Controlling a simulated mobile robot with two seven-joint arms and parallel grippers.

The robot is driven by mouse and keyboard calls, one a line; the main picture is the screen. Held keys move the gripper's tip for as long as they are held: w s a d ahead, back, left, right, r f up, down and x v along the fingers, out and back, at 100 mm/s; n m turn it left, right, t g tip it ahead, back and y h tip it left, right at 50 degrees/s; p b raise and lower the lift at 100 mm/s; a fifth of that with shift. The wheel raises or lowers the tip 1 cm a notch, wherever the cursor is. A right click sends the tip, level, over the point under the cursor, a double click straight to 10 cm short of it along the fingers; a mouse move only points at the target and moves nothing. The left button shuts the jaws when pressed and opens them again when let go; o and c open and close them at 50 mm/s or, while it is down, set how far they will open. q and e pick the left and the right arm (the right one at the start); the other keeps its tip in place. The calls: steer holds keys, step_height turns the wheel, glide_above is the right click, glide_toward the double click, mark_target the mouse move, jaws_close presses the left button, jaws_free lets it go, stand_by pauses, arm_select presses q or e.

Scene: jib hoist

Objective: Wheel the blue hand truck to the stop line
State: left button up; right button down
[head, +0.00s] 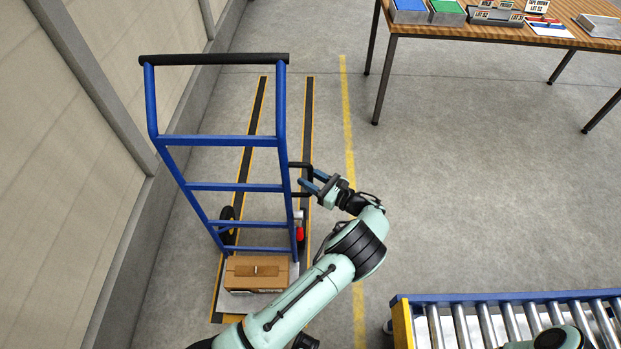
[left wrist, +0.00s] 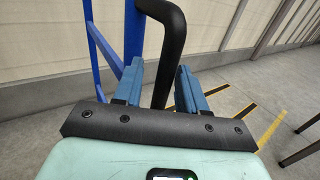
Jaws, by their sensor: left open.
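The blue hand truck (head: 235,187) stands upright at the left, with a black top bar and a black side handle (head: 305,165). A cardboard box (head: 256,272) sits on its toe plate. My left gripper (head: 312,181) is at the side handle. In the left wrist view the black handle (left wrist: 172,45) passes between the blue fingers of the open gripper (left wrist: 166,85), with a gap visible on the right side. Two black and yellow floor stripes (head: 308,110) run under and beyond the truck; I cannot tell which marking is the stop line. My right gripper is out of view.
A wall (head: 60,190) runs close along the truck's left side. A yellow floor line (head: 348,130) lies to the right. A wooden table (head: 470,30) stands at the far right, and a roller conveyor (head: 500,318) at the near right. The floor beyond the truck is clear.

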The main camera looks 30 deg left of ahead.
arm_select(q)
steer(key=s+d+b, duration=0.1)
steer(key=d, duration=1.2)
steer(key=shift+s+d, duration=0.15)
steer(key=shift+d, duration=0.05)
